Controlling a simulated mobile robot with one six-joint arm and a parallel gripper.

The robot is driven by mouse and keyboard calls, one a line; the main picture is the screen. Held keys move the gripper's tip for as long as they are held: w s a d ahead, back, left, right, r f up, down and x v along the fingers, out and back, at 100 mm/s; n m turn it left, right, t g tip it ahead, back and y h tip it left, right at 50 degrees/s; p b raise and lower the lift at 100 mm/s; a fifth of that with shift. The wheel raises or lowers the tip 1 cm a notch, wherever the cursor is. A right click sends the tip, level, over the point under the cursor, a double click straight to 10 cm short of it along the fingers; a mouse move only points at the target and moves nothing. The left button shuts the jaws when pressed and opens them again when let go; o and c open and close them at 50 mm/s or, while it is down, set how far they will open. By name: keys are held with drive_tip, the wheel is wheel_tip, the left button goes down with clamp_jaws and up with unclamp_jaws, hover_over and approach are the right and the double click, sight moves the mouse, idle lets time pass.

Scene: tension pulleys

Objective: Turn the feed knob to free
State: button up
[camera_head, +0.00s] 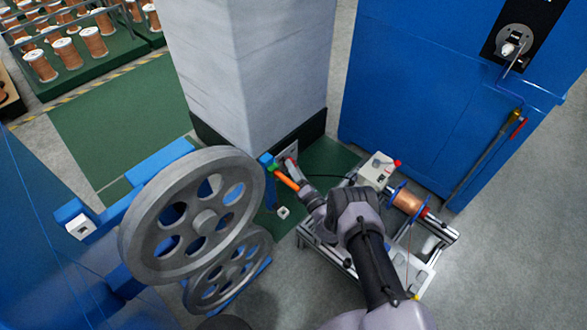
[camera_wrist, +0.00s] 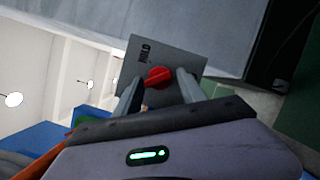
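The red feed knob (camera_wrist: 159,76) sits on a grey plate (camera_wrist: 133,62) in the wrist view. A dark printed word stands on the plate above the knob; it is tilted and I cannot read it surely. My gripper (camera_wrist: 157,80) is open, with one finger on each side of the knob. A small gap shows at the left finger; the right finger looks very close to the knob, and I cannot tell whether it touches. In the head view my gripper (camera_head: 293,170) reaches to the foot of the pale pillar (camera_head: 247,75), where the plate is mostly hidden.
Large grey pulleys (camera_head: 192,215) stand left of my gripper. A bench frame with a copper spool (camera_head: 408,201) and a control box (camera_head: 377,168) is at right. A blue cabinet (camera_head: 420,90) stands behind.

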drive_tip(key=shift+o, duration=0.5)
drive_tip(key=shift+d+f, duration=0.1)
drive_tip(key=shift+f, duration=0.15)
drive_tip(key=shift+r, duration=0.15)
drive_tip(key=p+v, duration=0.7)
drive_tip(key=v, duration=1)
drive_tip(key=shift+s+d, duration=0.1)
